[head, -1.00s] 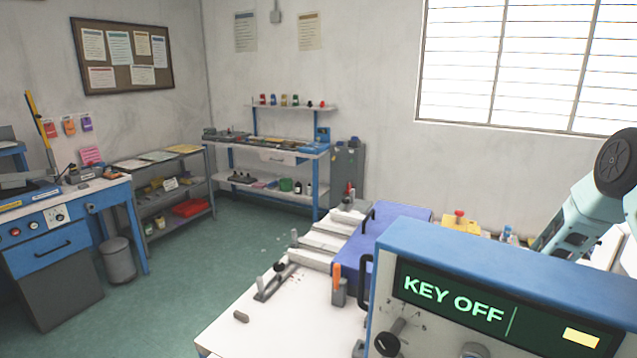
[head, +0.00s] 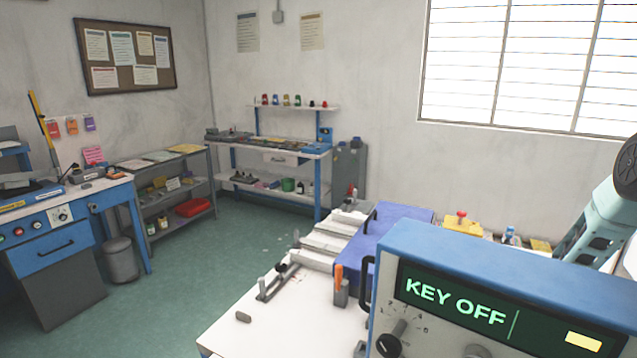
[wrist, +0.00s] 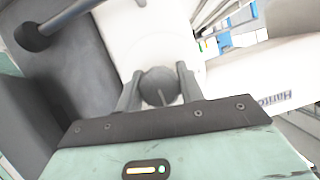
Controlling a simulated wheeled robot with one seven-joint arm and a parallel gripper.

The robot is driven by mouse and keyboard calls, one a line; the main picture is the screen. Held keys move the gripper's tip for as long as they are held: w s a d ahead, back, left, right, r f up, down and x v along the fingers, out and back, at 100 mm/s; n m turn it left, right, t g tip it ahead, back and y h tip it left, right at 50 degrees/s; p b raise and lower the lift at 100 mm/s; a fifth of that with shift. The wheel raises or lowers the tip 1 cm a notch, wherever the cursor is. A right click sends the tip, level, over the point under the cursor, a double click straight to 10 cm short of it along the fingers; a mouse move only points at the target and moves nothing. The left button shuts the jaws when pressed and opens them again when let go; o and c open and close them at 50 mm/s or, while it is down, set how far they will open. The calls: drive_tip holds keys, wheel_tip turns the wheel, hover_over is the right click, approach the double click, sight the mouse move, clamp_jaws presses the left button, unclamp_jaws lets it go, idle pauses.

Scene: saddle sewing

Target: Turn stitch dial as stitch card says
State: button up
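In the wrist view, my gripper (wrist: 158,88) has its two grey fingers apart, one on each side of a round grey knob (wrist: 160,86) with a thin line on its face. I cannot tell whether the fingers touch the knob. The knob appears in front of a white machine body. In the head view, a dark dial (head: 391,338) with numbers around it is on the front of a blue-topped control box (head: 500,265). The box's screen (head: 455,302) reads KEY OFF. My gripper is outside the head view. I cannot make out a stitch card.
The white worktable (head: 270,325) holds a purple block (head: 400,222), an orange-handled tool (head: 339,282) and a metal clamp (head: 278,282). A blue bench (head: 60,235) stands left, with shelves behind. A notice board (head: 125,50) hangs on the wall.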

drive_tip(key=shift+s+a+f+p, duration=0.1)
drive_tip(key=shift+s+p, duration=0.1)
drive_tip(key=shift+p, duration=0.25)
drive_tip(key=shift+n+g+y+p, duration=0.4)
drive_tip(key=shift+n+p, duration=0.2)
drive_tip(key=shift+s+f+n+g+p, duration=0.1)
drive_tip(key=shift+f+n+g+p, duration=0.15)
drive_tip(key=shift+n+g, duration=0.2)
drive_tip(key=shift+a, duration=0.1)
drive_tip(key=shift+n+g+y+p, duration=0.45)
drive_tip(key=shift+n+p, duration=0.1)
drive_tip(key=shift+n, duration=0.5)
drive_tip(key=o, duration=1.1)
drive_tip(key=shift+r, duration=0.15)
drive_tip(key=shift+c, duration=0.2)
drive_tip(key=shift+r, duration=0.1)
